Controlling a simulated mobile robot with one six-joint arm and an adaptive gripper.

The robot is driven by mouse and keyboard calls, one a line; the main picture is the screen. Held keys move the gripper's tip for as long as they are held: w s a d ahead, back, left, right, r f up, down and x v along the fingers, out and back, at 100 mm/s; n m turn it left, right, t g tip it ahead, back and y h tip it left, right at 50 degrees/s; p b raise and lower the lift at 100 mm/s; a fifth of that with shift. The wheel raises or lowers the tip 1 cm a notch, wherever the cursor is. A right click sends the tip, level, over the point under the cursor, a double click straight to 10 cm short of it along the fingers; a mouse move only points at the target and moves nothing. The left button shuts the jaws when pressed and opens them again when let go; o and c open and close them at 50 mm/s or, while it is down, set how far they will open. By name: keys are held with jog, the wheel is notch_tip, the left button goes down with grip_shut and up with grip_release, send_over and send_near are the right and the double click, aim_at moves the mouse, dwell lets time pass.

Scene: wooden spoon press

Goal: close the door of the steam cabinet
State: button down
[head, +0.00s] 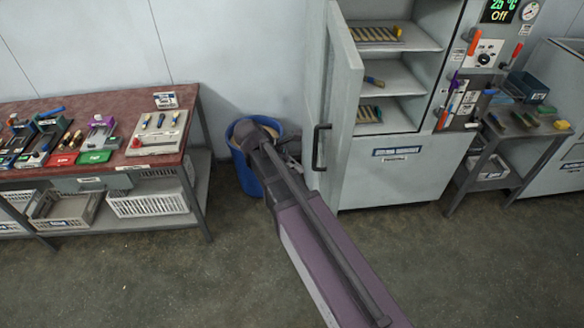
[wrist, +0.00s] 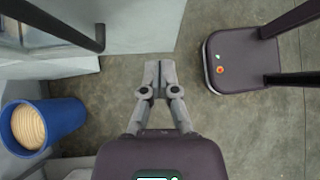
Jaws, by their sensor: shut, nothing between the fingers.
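The steam cabinet (head: 400,170) stands at the back right in the head view. Its grey door (head: 346,100) is swung wide open toward me, leaving the shelves exposed. The door's black handle (head: 319,147) is on the side facing left. In the wrist view a black bar that looks like this handle (wrist: 60,24) crosses the upper left. My gripper (wrist: 150,68) is shut and empty, over the floor, with the handle apart from it up and to the left. In the head view my arm reaches up to the left of the door, and the fingers are mostly hidden.
A blue bin (head: 243,165) stands left of the door, close to my arm; it also shows in the wrist view (wrist: 65,118). A workbench (head: 105,103) with tools is on the left. A small side table (head: 535,140) stands right of the cabinet. The front floor is clear.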

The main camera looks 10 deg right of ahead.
aim_at(331, 182)
jog(key=b+x, duration=0.1)
jog(key=x, duration=0.1)
jog(key=b+x, duration=0.1)
jog(key=x, duration=0.2)
jog(key=d+r+b+x, duration=0.1)
jog(key=x, duration=0.1)
jog(key=shift+s+d+f+b, duration=0.1)
jog(key=shift+s+d+b, duration=0.05)
jog(key=shift+d+b, duration=0.2)
jog(key=shift+d, duration=0.75)
